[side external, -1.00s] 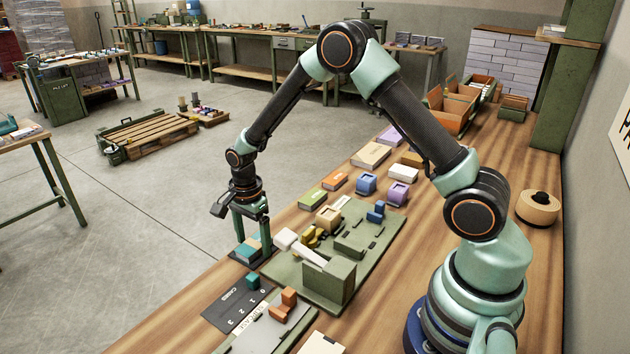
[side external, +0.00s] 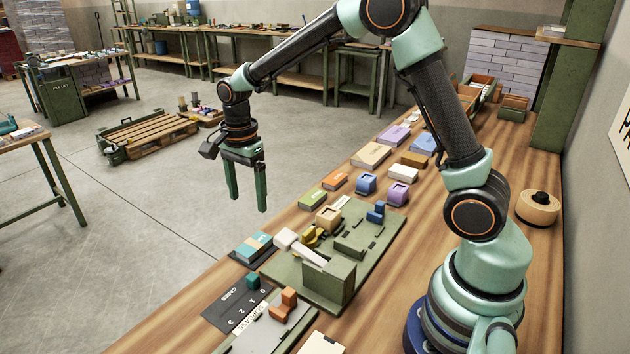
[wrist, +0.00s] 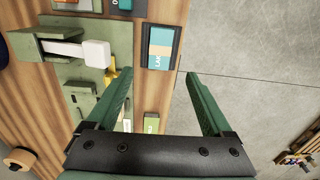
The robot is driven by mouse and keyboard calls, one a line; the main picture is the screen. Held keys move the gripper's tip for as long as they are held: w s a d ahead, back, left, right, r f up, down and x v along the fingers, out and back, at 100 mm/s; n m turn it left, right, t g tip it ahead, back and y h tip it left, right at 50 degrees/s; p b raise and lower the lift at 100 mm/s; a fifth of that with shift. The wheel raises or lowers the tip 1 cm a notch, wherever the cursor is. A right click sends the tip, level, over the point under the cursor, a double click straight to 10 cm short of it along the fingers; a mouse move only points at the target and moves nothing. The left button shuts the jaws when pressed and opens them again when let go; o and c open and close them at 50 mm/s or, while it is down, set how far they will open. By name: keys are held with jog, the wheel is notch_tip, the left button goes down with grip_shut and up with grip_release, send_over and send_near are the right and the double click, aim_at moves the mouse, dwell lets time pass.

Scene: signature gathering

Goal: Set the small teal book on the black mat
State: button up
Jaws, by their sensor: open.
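The small teal book (side external: 255,244) lies flat on the black mat (side external: 240,261) near the table's left edge. In the wrist view the teal book (wrist: 160,50) shows the mat's dark rim (wrist: 177,42) around it.
A green fixture board (side external: 310,285) with a white-handled tool stands right of the mat. A black numbered plate (side external: 235,305) with a small teal block lies in front. Green (side external: 312,200) and orange (side external: 335,181) books lie farther back.

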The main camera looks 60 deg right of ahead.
jog(key=s+r+n+t, duration=0.2)
jog(key=s+r+n, duration=0.4)
jog(key=s+n, duration=0.2)
jog(key=s+d+r+n+t, duration=0.1)
jog(key=s+r+n+t, duration=0.2)
jog(key=s+r+n, duration=0.2)
jog(key=s+n, duration=0.3)
jog(key=n, duration=0.1)
jog(key=shift+s+r+n+t, duration=0.3)
jog(key=shift+r+n, duration=0.1)
